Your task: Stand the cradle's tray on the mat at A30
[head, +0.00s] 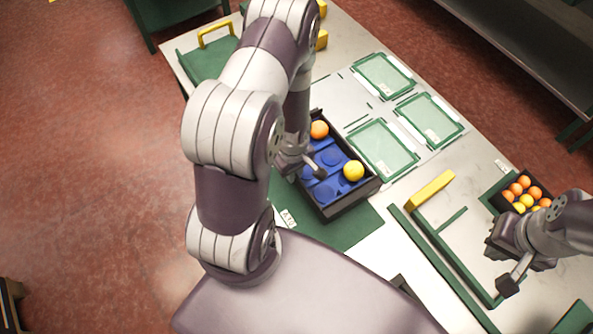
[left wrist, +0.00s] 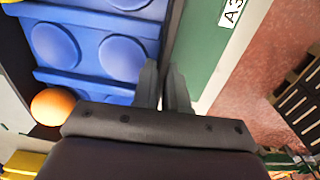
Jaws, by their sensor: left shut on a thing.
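The tray has a dark rim (head: 357,198) and a blue inside with round hollows; it also shows in the left wrist view (left wrist: 95,88). It holds an orange fruit (head: 319,129) and a yellow fruit (head: 353,170). It is over a green mat (head: 345,233) with a white label (head: 288,218); I cannot tell whether it touches the mat. In the left wrist view the label's visible part reads "A3". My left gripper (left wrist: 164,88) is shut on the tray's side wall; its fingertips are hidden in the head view. My right gripper (head: 507,240) is at the right; its jaws are unclear.
A crate of oranges and yellow fruit (head: 504,203) stands beside my right gripper. A green frame with a yellow handle (head: 432,190) lies right of the tray. Several green-bordered places (head: 383,148) lie behind it. A green carrier with a yellow handle (head: 214,33) is far left.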

